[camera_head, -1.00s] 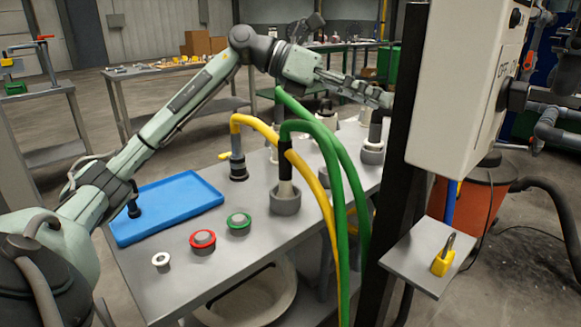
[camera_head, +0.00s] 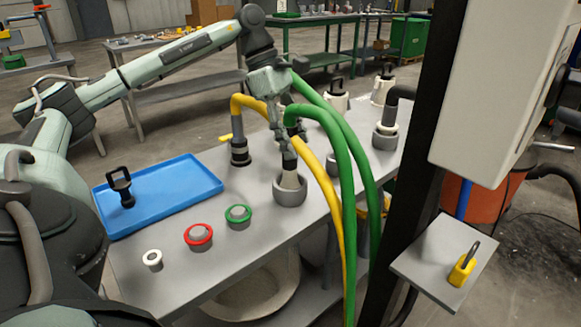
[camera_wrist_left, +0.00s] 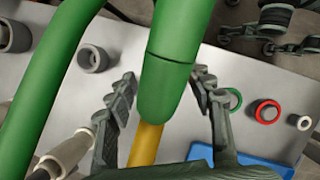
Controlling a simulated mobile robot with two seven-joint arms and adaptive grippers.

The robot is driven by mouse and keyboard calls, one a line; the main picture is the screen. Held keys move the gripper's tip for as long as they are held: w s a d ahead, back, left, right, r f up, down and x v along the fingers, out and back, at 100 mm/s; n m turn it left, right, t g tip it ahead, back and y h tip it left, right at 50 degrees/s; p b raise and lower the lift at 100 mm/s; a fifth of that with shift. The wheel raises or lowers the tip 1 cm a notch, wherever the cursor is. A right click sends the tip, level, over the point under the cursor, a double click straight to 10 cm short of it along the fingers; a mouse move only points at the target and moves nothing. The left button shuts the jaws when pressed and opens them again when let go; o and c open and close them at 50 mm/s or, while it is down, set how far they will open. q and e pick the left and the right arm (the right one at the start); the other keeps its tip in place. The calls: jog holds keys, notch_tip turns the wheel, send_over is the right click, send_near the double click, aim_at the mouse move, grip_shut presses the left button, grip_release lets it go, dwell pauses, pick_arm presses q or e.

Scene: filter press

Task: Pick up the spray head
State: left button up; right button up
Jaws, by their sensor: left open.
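My right gripper is not in view.
A yellow hose (camera_head: 345,240) runs close by. A blue tray (camera_head: 190,195) holds a dark handled piece (camera_head: 122,188). Red (camera_head: 199,235), green (camera_head: 238,216) and white (camera_head: 152,260) rings lie at the front. A black post (camera_head: 420,150) with a white box stands on the right.

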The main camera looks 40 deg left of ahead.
pick_arm(q)
jog(key=shift+x, duration=0.9)
jog(key=shift+c, duration=0.2)
grip_shut()
jog(key=shift+r, duration=0.1)
